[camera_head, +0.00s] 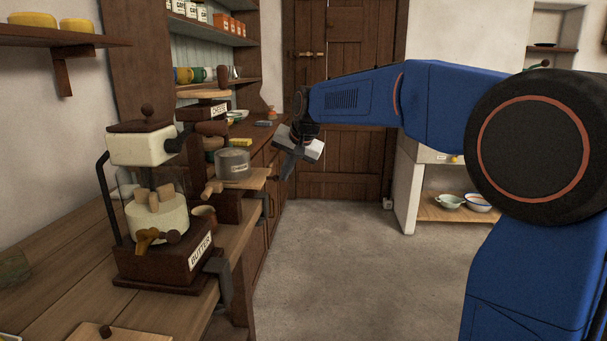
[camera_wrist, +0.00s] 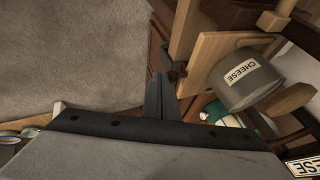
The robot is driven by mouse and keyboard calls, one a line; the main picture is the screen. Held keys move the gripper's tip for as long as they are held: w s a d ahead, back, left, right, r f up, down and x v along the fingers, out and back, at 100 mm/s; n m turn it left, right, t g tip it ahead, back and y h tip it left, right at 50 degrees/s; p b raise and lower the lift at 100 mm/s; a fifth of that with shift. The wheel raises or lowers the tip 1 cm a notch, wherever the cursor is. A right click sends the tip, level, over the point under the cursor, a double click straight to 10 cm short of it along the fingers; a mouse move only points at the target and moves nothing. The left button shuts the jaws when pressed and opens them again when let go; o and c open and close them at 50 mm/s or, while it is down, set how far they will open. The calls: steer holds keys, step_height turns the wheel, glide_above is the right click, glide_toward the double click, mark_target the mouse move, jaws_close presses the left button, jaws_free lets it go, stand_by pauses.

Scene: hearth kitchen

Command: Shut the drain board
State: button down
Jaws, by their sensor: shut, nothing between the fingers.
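The drain board looks to be the light wooden board (camera_head: 257,180) under a grey cheese mould (camera_head: 233,164) at the cheese press, left of centre in the head view. It sticks out past the dark press base toward the floor side. In the wrist view the board (camera_wrist: 204,62) is at upper right, beneath the mould labelled CHEESE. My gripper (camera_head: 287,166) is shut and empty, just right of the board's outer edge in the head view. In the wrist view its fingers (camera_wrist: 160,95) are together beside the board's edge; I cannot tell whether they touch it.
A butter churn (camera_head: 160,215) stands on the near wooden counter (camera_head: 65,270). Dark clamps (camera_head: 223,282) hang at the counter edge. Shelves with jars and cups rise behind. The stone floor (camera_head: 330,260) to the right is clear up to the wooden door (camera_head: 345,160).

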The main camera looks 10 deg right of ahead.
mark_target(260, 177)
steer(key=a, duration=0.2)
steer(key=w+a, duration=0.1)
steer(key=a, duration=0.1)
steer(key=w+a, duration=0.1)
steer(key=a, duration=0.1)
steer(key=shift+a, duration=0.2)
steer(key=shift+w+a, duration=0.15)
steer(key=shift+a, duration=0.15)
steer(key=shift+r, duration=0.1)
